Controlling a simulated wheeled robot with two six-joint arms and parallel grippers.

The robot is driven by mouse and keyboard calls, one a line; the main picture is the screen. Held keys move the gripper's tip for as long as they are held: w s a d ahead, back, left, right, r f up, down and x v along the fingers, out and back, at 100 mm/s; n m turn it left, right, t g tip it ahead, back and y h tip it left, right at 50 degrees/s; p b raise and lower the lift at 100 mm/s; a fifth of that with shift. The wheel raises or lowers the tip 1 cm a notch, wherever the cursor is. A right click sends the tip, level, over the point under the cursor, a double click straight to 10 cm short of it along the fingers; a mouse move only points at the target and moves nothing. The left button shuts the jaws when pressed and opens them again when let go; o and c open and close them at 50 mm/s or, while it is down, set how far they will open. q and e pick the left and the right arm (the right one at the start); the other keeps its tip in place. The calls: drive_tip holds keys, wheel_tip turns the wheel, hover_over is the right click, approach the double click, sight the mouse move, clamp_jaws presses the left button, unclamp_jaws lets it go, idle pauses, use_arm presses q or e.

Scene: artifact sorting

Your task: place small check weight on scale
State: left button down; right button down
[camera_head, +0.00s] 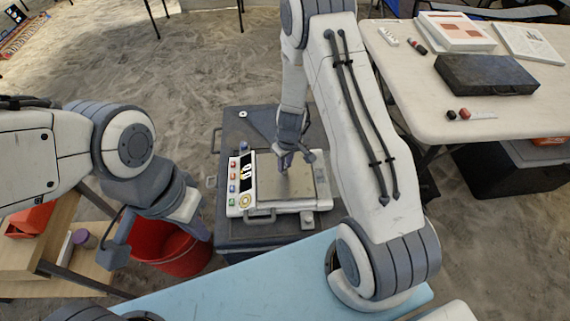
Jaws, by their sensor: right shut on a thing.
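The scale (307,184) has a flat tan plate and a panel of coloured buttons on its left side. It stands on a dark case in the middle of the head view. My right gripper (285,160) points down over the far part of the plate. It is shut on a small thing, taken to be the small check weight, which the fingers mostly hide. I cannot tell whether it touches the plate. My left gripper (157,233) is at the left above the red bucket, its fingers spread apart with nothing seen between them.
The dark case (230,142) has side handles and a small white ring on top. A red bucket (172,258) stands left of it. A light blue surface (270,279) lies in front. A cream table (435,115) at right holds books, a dark box and small items.

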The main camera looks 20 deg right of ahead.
drive_tip(key=shift+f, duration=0.15)
drive_tip(key=c, duration=0.7)
unclamp_jaws()
